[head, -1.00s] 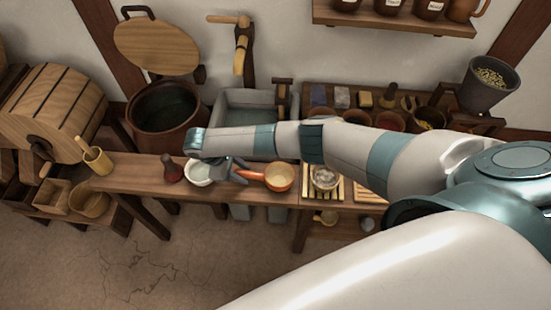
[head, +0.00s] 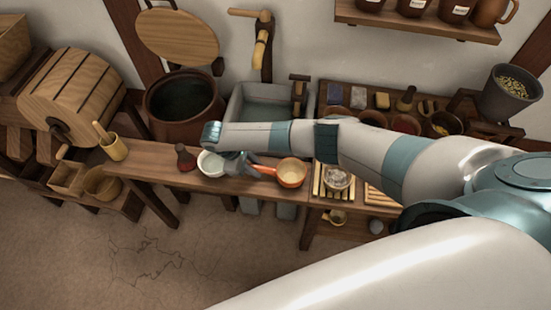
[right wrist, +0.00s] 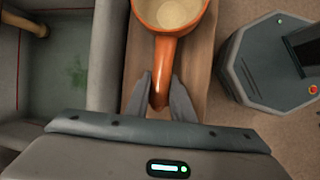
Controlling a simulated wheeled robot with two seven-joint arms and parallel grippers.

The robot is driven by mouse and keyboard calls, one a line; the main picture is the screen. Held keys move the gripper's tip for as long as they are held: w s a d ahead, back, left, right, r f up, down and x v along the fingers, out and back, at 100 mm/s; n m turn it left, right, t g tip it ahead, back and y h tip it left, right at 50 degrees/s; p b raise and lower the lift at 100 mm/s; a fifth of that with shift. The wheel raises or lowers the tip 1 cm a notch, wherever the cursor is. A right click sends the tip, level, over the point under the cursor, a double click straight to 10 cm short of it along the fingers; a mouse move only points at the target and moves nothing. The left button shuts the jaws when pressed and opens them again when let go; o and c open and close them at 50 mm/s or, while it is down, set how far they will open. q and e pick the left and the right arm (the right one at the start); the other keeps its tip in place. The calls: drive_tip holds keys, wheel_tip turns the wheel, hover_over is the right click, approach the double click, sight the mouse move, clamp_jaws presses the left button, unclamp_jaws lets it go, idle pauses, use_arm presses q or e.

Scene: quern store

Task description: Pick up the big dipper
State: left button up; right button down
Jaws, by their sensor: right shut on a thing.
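The big dipper (head: 292,173) is orange with a pale inside, and its handle points left along the wooden bench. In the right wrist view the dipper's bowl (right wrist: 170,12) is at the top, cut by the frame edge. My right gripper (right wrist: 161,92) is shut on the dipper's handle, with one finger on each side. In the head view this gripper (head: 250,163) is partly hidden by my own arm. The dipper is at or just above the bench top; I cannot tell if it touches. My left gripper is not in view.
A stone basin (head: 236,105) lies behind. The floor in front is clear.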

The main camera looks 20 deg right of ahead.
drive_tip(key=shift+r, duration=0.15)
drive_tip(key=shift+r+b, duration=0.35)
drive_tip(key=shift+r, duration=0.45)
wheel_tip(320, 180, up, 2)
drive_tip(key=shift+r+b, duration=0.15)
drive_tip(key=shift+b, duration=0.25)
drive_tip(key=s+d+r, duration=0.7)
drive_tip(key=s, duration=0.2)
drive_tip(key=shift+s+b, duration=0.15)
drive_tip(key=shift+b, duration=0.3)
